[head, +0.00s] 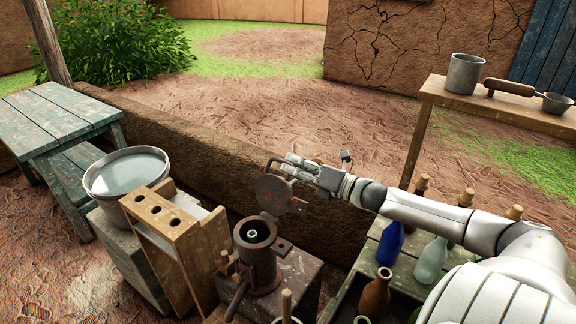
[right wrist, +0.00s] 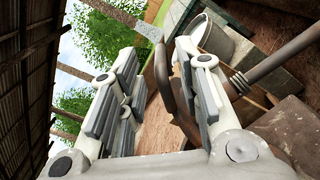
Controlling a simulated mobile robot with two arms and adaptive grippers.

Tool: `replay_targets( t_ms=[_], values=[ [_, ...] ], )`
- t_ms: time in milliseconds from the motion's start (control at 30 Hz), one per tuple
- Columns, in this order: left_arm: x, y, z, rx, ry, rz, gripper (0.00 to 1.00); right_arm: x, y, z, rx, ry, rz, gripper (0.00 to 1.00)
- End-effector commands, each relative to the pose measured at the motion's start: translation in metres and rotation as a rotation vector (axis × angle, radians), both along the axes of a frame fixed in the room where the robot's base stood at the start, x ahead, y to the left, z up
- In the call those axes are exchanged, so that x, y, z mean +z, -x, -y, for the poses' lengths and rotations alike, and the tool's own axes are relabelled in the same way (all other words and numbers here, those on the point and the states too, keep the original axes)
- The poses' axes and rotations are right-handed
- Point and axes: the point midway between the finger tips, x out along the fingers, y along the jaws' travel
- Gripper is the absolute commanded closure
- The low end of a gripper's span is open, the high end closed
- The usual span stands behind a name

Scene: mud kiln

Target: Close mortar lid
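The mortar (head: 258,262) is a rusty brown metal cylinder on a block, open at the top with something pale inside. Its round rusty lid (head: 272,194) stands raised and tilted above the rim at the back. My right gripper (head: 292,166) is just above and behind the lid, reaching in from the right. In the right wrist view its two fingers (right wrist: 153,85) are spread apart. A brown curved piece, probably part of the lid (right wrist: 162,82), shows close by the right-hand finger; I cannot tell whether they touch. My left gripper is not in view.
A wooden rack with holes (head: 172,245) and a bucket of pale liquid (head: 127,174) stand left of the mortar. Several bottles, including a blue one (head: 390,244), stand at the right beneath my right arm. A low mud wall (head: 225,160) runs behind.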

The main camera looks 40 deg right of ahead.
Motion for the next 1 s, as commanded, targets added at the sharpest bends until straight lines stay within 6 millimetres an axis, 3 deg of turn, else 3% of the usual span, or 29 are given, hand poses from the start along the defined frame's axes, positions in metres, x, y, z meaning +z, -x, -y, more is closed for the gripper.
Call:
replay_targets(
  t_ms=[300, 733, 1000],
  values=[
    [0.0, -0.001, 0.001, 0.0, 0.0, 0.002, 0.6, 0.0, -0.021, -0.006, -0.001, -0.001, 0.002, 0.68],
    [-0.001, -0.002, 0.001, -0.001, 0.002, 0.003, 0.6, 0.0, -0.025, -0.007, 0.0, 0.0, 0.0, 0.68],
    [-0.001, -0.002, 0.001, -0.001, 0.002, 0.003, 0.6, 0.0, -0.025, -0.007, 0.0, -0.001, 0.0, 1.0]
  ],
)
